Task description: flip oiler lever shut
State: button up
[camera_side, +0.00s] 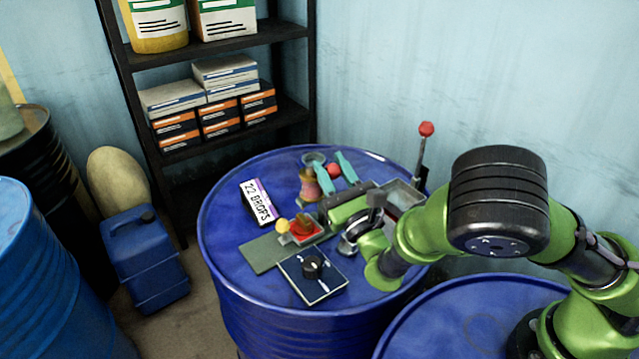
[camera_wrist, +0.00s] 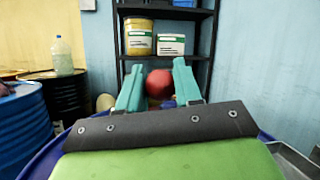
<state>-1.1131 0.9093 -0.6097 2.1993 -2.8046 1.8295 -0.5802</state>
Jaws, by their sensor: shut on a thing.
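My gripper (camera_side: 333,168) has two teal fingers and reaches in over the blue drum top. The fingers are shut on a red ball knob (camera_wrist: 159,83), which sits between the fingertips in the wrist view. In the side view the same knob (camera_side: 334,171) shows partly between the fingers. The oiler (camera_side: 308,186), with an amber body and a grey round top, stands just left of the fingers. The stem under the knob is hidden, so I cannot tell the lever's angle or how it joins the oiler.
A tall red-topped lever (camera_side: 425,150) stands at the right. Shelves (camera_side: 215,45) stand behind.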

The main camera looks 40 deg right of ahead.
jog(key=shift+w+d, duration=0.1)
jog(key=shift+d, duration=0.4)
jog(key=o, duration=0.8)
jog(key=shift+o, duration=1.1)
jog(key=shift+a+y, duration=0.2)
jog(key=shift+y, duration=0.2)
jog(key=v, duration=1.2)
jog(key=shift+f, duration=0.15)
